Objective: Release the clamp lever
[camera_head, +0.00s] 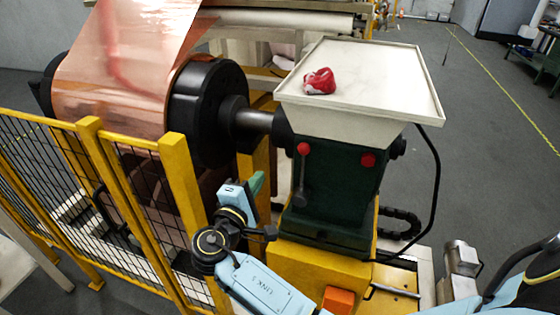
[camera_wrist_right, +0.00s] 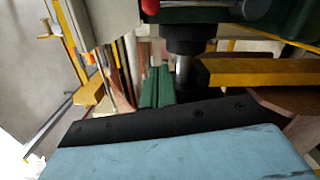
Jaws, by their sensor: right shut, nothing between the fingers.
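The clamp lever (camera_head: 300,180) seems to be the grey lever hanging down beside a red knob (camera_head: 303,148) on the dark green machine housing (camera_head: 338,185); its identity is not certain. A second red knob (camera_head: 368,160) sits further right. My right gripper (camera_head: 258,182) is shut and empty, left of the lever and apart from it, in front of a yellow post. In the right wrist view its green fingers (camera_wrist_right: 156,86) are together, with a red knob (camera_wrist_right: 150,6) above them at the top edge. My left gripper is not in view.
A yellow mesh fence (camera_head: 90,190) stands at left before the copper foil roll (camera_head: 125,80). A black shaft hub (camera_head: 210,112) lies above my gripper. A pale tray (camera_head: 400,85) with a crumpled red item (camera_head: 319,81) tops the housing. A black cable (camera_head: 436,190) hangs at right.

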